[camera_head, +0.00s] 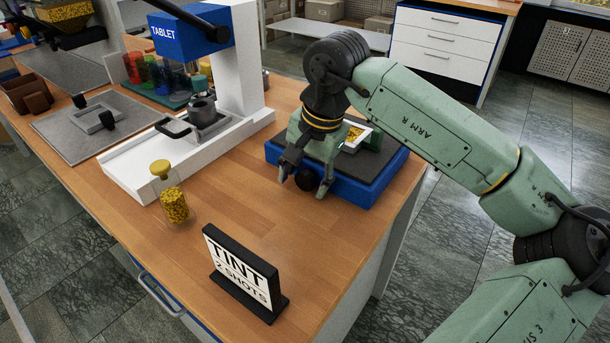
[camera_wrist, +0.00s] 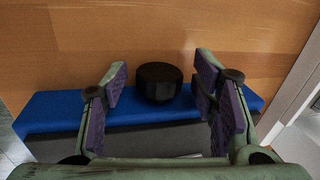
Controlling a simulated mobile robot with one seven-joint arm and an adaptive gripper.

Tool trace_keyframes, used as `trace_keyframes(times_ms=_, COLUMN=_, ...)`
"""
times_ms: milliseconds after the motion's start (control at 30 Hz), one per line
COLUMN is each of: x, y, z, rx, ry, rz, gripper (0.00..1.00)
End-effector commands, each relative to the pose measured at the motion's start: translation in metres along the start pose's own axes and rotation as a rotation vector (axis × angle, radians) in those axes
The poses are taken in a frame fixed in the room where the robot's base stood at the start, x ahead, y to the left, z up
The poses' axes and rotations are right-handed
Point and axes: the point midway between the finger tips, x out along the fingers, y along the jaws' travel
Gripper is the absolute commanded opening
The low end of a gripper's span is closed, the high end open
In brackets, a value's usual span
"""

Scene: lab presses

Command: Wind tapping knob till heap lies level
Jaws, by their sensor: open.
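The tapping knob (camera_head: 307,180) is a black round knob on the front of a blue box with a dark grey top (camera_head: 345,187). The knob also shows in the wrist view (camera_wrist: 160,83), in front of the blue edge. On the box lies a white-framed tray (camera_head: 371,141) with a yellow heap (camera_head: 355,134), partly hidden by my gripper; how level it lies I cannot tell. My gripper (camera_head: 304,182) is open, pointing down with a finger on either side of the knob. The wrist view shows gaps between the knob and both purple pads of my gripper (camera_wrist: 162,95).
A white TABLET press (camera_head: 237,75) with a black cup (camera_head: 203,108) stands further back. The wooden tabletop (camera_head: 245,190) between is clear.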

Motion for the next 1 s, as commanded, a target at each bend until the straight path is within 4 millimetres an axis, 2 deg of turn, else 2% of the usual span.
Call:
trace_keyframes(times_ms=167, x=-0.004, y=0.000, z=-0.001, rx=0.001, ry=0.001, rz=0.001, gripper=0.53)
trace_keyframes(times_ms=267, x=-0.016, y=0.000, z=-0.001, rx=0.001, ry=0.003, rz=0.000, gripper=0.53)
trace_keyframes(times_ms=600, x=-0.087, y=-0.001, z=-0.001, rx=0.002, ry=0.002, rz=-0.001, gripper=0.53)
trace_keyframes(times_ms=700, x=-0.103, y=0.000, z=0.000, rx=0.001, ry=0.001, rz=0.000, gripper=0.53)
trace_keyframes(times_ms=833, x=-0.115, y=0.000, z=0.000, rx=0.000, ry=0.001, rz=0.000, gripper=0.53)
trace_keyframes(times_ms=1000, x=-0.120, y=0.000, z=0.000, rx=-0.001, ry=0.000, rz=0.000, gripper=0.53)
